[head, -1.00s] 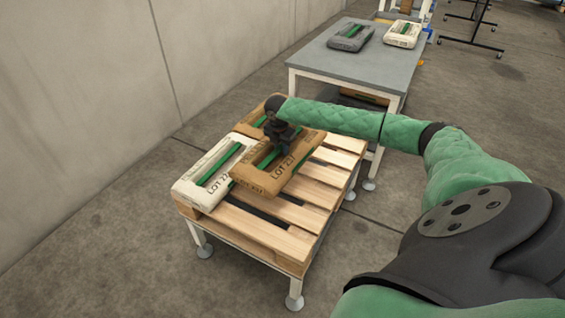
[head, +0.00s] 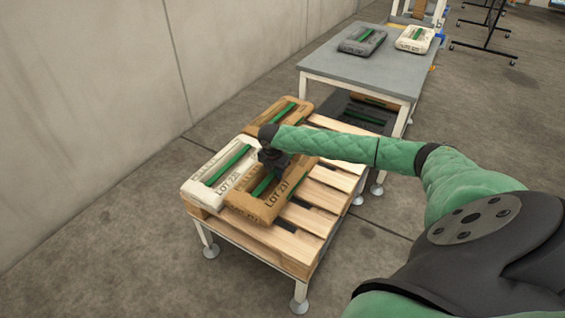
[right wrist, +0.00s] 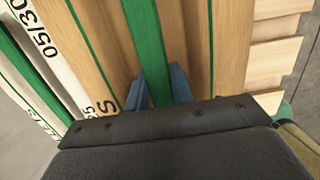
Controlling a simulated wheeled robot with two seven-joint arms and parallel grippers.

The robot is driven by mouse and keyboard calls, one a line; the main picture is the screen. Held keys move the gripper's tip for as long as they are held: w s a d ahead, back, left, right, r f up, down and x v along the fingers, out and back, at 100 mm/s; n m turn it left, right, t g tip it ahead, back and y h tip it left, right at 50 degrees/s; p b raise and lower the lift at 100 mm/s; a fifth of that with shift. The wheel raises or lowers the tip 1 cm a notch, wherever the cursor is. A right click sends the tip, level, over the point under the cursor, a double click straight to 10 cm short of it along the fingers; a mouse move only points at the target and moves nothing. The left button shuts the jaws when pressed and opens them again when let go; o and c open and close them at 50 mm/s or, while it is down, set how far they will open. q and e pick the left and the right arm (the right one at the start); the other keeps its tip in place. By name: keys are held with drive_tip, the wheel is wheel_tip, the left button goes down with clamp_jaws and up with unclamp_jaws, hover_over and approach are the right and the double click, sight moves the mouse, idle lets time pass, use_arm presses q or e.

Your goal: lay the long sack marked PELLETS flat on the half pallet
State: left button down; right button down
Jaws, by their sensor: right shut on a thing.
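A long brown sack (head: 288,196) with a green strap handle lies flat on or just above the slats of the half pallet (head: 290,247), close beside a white sack. Its print shows LOT in the head view, and an S in the right wrist view (right wrist: 105,68); I cannot read the full name. My right gripper (head: 268,165) is over the sack's middle, shut on its green strap. In the right wrist view its blue fingers (right wrist: 160,90) are on both sides of the strap. My left gripper is not in view.
The white sack (head: 208,174) lies at the pallet's left edge and another brown sack (head: 285,108) at its far end. The right slats are bare. A grey table (head: 370,68) behind bears a dark sack (head: 362,41) and a white sack (head: 414,40).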

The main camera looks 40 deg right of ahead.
sight(272, 184)
drive_tip(key=shift+s+a+f, duration=0.1)
drive_tip(key=shift+a+f, duration=0.15)
drive_tip(key=shift+a, duration=0.25)
drive_tip(key=shift+a+f, duration=0.2)
drive_tip(key=shift+a, duration=0.3)
drive_tip(key=shift+f, duration=2)
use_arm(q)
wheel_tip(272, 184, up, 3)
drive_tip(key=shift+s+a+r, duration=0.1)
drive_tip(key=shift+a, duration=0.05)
use_arm(e)
drive_tip(key=c, duration=1.2)
unclamp_jaws()
drive_tip(key=shift+s+f, duration=0.15)
